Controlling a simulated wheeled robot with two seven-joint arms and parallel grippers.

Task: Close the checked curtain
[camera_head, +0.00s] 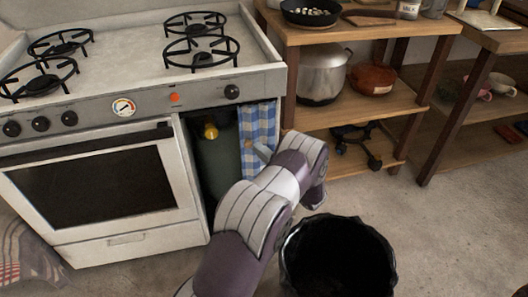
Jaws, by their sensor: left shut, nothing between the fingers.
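The blue-and-white checked curtain (258,125) hangs bunched at the right side of the opening beside the oven. The left part of the opening is uncovered, and a dark green gas cylinder (223,160) with a yellow valve shows inside. My arm hides the curtain's lower part. My right gripper is not in view.
The white stove (95,190) stands left of the opening. A wooden shelf unit (340,117) with a pot (322,78) is close on the right. A black-lined bin (375,240) stands on the floor near my arm. Floor at the right is clear.

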